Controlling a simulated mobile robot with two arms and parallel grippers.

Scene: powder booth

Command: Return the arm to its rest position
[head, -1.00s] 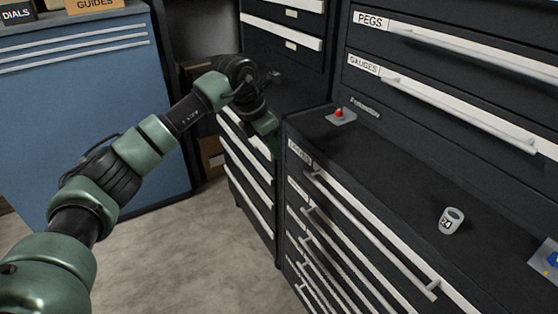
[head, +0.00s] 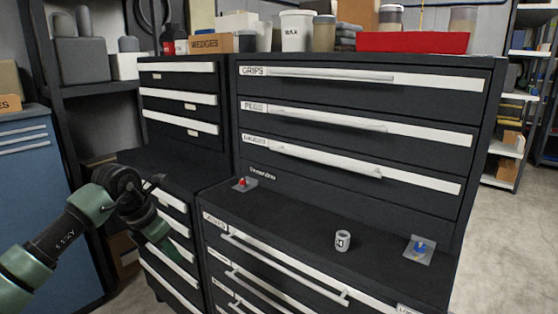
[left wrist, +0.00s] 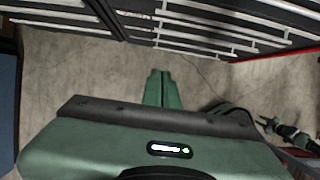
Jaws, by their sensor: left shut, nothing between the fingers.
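My left arm comes in from the left in the head view, with its wrist bent down. My left gripper (head: 168,248) hangs at the arm's end in front of the lower drawers, partly dark and hard to make out. In the left wrist view its two green fingers (left wrist: 158,88) are together, with nothing between them, above bare floor. My right gripper is not in the head view. A dark and green arm-like part (left wrist: 288,130), probably my right arm, shows small at the lower right of the left wrist view; its jaws are too small to read.
A dark drawer cabinet (head: 350,130) stands ahead, its ledge carrying a white marked cup (head: 342,240), a red-knobbed piece (head: 242,184) and a blue-topped piece (head: 420,249). A red tray (head: 413,42) sits on top. A blue cabinet (head: 40,190) stands left. Floor (head: 510,225) is clear at right.

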